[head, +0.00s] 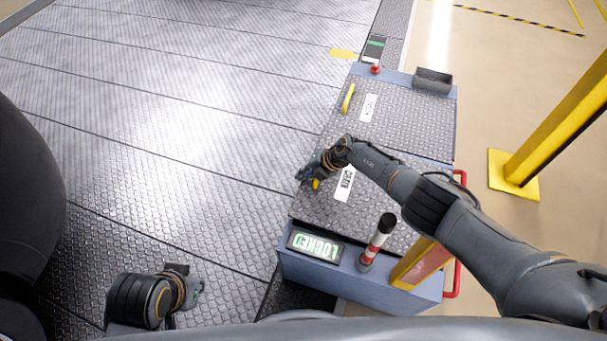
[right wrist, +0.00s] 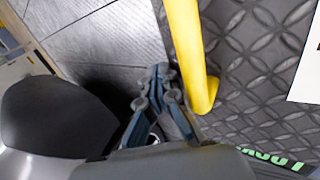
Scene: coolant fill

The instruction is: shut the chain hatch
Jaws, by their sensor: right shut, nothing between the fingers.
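The chain hatch (head: 318,211) is a grey tread-plate lid on the near half of the blue cabinet, with a white label (head: 344,183). It lies flat in the head view and looks shut. Its yellow handle (head: 316,184) is mostly hidden by my right gripper (head: 303,175). In the right wrist view, the yellow handle (right wrist: 187,45) runs just beside the fingertips of my right gripper (right wrist: 162,78), which are shut and empty. I cannot tell whether they touch it. My left gripper (head: 190,285) is low at the left, away from the cabinet; its fingers are unclear.
A lit sign (head: 315,246) reads LOCKED, upside down, at the cabinet's near end. A red-and-white post (head: 376,243) stands beside it. A second hatch (head: 405,125) with a yellow handle lies flat farther back. A yellow post (head: 555,120) stands right. The metal floor at left is clear.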

